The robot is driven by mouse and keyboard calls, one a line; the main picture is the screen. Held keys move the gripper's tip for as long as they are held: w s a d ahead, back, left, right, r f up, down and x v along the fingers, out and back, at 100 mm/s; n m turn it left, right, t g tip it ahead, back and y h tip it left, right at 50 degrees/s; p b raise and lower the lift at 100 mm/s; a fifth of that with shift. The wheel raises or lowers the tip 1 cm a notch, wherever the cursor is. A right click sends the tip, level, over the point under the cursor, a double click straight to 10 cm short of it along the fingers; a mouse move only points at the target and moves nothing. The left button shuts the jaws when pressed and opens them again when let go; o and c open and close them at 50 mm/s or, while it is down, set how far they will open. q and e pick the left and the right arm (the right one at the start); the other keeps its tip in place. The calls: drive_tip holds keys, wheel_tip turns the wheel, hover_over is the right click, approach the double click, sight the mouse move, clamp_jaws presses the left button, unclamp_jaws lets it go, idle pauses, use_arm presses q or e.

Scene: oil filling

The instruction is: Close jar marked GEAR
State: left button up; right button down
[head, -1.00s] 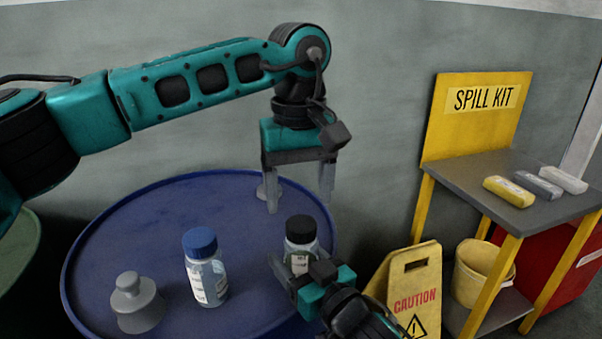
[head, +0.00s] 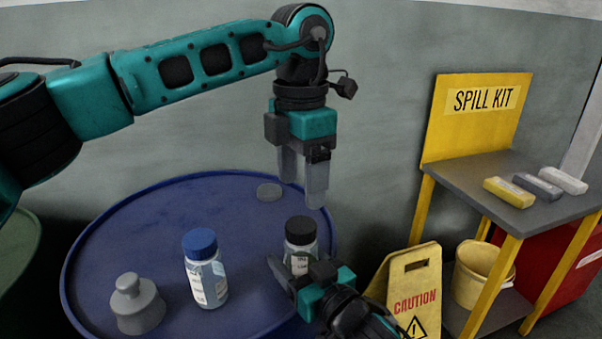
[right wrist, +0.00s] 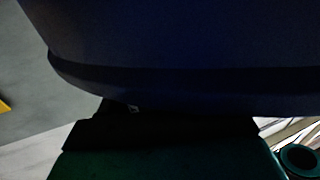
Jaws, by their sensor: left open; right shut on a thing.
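A clear jar with a black cap (head: 300,230) stands near the right side of the blue drum top (head: 110,245). Its label is partly hidden and too small to read. My right gripper (head: 291,272) is shut on this jar's lower body from the front. My left gripper (head: 303,190) hangs above the black cap, fingers pointing down, open and empty, apart from the cap. A second clear jar with a blue cap (head: 200,242) stands upright to the left, its label also unreadable. The right wrist view is mostly dark, with no jar discernible.
A grey disc (head: 268,191) lies at the back of the drum top. A grey knobbed piece (head: 138,308) stands at its front left. A yellow caution sign (head: 415,280), a yellow bucket (head: 478,272) and a spill kit table (head: 470,174) are on the right.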

sight(301, 224)
use_arm(q)
drive_tip(key=shift+r+n, duration=0.15)
drive_tip(key=shift+n, duration=0.95)
drive_tip(key=shift+f, duration=4.05)
drive_tip(key=shift+c, duration=0.4)
drive_tip(key=c, duration=1)
drive_tip(key=o, duration=1.2)
drive_tip(key=shift+r, duration=0.1)
